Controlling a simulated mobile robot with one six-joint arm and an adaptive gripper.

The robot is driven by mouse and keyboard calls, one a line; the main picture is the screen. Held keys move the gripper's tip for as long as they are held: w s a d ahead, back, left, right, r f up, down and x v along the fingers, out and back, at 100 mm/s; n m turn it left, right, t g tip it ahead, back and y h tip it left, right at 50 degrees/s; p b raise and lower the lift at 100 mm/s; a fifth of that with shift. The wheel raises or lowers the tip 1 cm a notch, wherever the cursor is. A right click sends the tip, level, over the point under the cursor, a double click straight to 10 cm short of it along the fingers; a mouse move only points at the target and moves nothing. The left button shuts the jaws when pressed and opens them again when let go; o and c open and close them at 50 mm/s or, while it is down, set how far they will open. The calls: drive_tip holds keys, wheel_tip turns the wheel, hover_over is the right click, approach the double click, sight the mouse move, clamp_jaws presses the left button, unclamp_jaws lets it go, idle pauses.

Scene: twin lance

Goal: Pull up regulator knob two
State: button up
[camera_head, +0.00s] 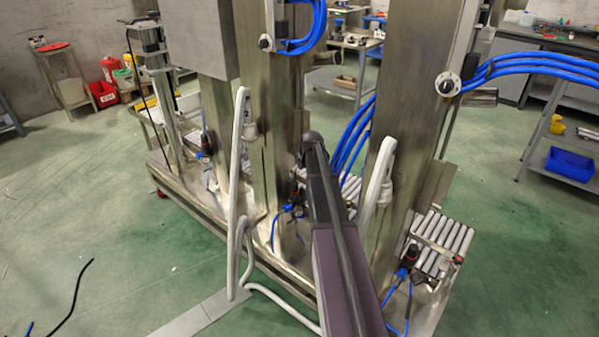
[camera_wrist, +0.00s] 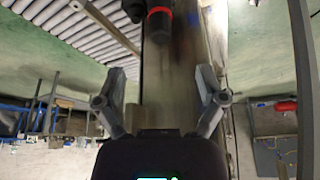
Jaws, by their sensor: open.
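In the wrist view a black regulator knob (camera_wrist: 159,25) with a red ring sits at the top middle, beyond my gripper (camera_wrist: 160,76). My gripper is open, its two fingers spread, with nothing between them; the knob is apart from them. In the head view, a regulator with a dark knob (camera_head: 407,257) stands at the right column's foot, and another (camera_head: 206,146) stands at the left. A partly hidden regulator (camera_head: 294,192) shows by the middle column. My arm covers part of this area and hides my gripper there. I cannot tell which regulator is number two.
Metal columns (camera_head: 408,100) rise from the machine base. Roller conveyors (camera_head: 440,237) lie beside them, and rollers (camera_wrist: 72,25) show at upper left in the wrist view. Blue hoses (camera_head: 530,64) and a pale grey cable (camera_head: 236,200) hang nearby. Green floor (camera_head: 90,220) is mostly open at left.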

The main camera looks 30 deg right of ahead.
drive_tip(key=s+a+r+g+p, duration=0.1)
drive_tip(key=s+a+r+p, duration=0.3)
drive_tip(key=a, duration=0.5)
drive_tip(key=s+a+r+g+p, duration=0.1)
drive_tip(key=s+a+r+p, duration=0.4)
drive_tip(key=a, duration=0.5)
drive_tip(key=shift+s+a+y+p, duration=0.2)
drive_tip(key=shift+s+y+p, duration=0.1)
drive_tip(key=shift+s, duration=0.1)
drive_tip(key=s+a+r+g+p, duration=0.2)
drive_tip(key=s+a+r+p, duration=0.7)
drive_tip(key=s+a, duration=0.4)
drive_tip(key=shift+s+a+r+n+g+p, duration=0.25)
drive_tip(key=shift+s+a+n+g+p, duration=0.1)
drive_tip(key=shift+s, duration=0.35)
idle(1.1)
